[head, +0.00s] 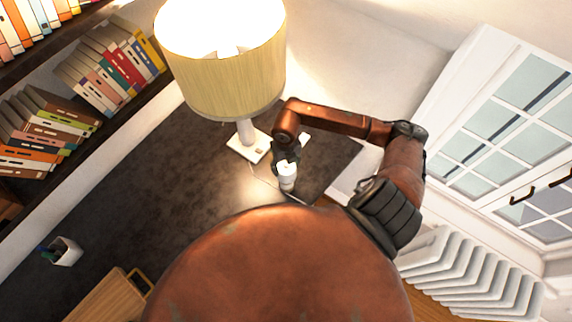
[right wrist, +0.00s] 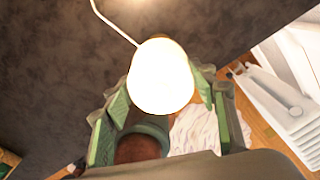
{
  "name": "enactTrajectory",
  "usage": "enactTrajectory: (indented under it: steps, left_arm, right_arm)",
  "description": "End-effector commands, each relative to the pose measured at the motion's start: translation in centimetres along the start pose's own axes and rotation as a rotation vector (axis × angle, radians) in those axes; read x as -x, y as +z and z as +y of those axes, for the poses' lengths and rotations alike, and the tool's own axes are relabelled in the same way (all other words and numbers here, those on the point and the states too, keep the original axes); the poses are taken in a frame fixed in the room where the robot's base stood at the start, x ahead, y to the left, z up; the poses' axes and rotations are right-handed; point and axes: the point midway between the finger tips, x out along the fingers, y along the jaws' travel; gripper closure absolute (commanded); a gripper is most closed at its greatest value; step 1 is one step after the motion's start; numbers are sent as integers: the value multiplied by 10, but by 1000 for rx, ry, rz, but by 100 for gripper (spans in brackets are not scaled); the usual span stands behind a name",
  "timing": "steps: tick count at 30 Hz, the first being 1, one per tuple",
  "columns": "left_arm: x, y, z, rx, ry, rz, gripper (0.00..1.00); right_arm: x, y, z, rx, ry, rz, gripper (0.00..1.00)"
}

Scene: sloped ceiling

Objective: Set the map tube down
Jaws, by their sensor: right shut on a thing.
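The map tube (head: 287,177) shows in the head view as a short white cylinder at the tip of my right arm, over the dark desk near its front right edge. My right gripper (head: 285,166) is shut on it. In the right wrist view the bright, rounded white end of the tube (right wrist: 161,76) sits between the finger pads of the right gripper (right wrist: 165,95), and the rest of it is hidden. I cannot tell whether the tube touches the desk. My left gripper is in neither view.
The desk (head: 150,160) carries a lamp with a yellow shade (head: 222,75), its white base (head: 246,148) close to the right gripper. A white pen cup (head: 66,251) stands at the left. Bare desk lies between them. Bookshelves (head: 110,75), a window (head: 515,125) and a white radiator (head: 465,275) surround it.

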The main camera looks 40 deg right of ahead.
Motion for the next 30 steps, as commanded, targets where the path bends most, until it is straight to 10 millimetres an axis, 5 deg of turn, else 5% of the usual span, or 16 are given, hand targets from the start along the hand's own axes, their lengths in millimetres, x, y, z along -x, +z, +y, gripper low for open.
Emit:
enactTrajectory:
  steps: [8,9,15,30]
  left_arm:
    - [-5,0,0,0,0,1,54]
    - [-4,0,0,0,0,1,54]
    - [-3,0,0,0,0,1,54]
    - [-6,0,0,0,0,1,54]
  right_arm:
    - [-4,0,0,1,0,-1,85]
    - [-3,0,0,1,0,0,45]
    - [-3,0,0,0,1,0,32]
    - [14,2,1,2,1,-5,30]
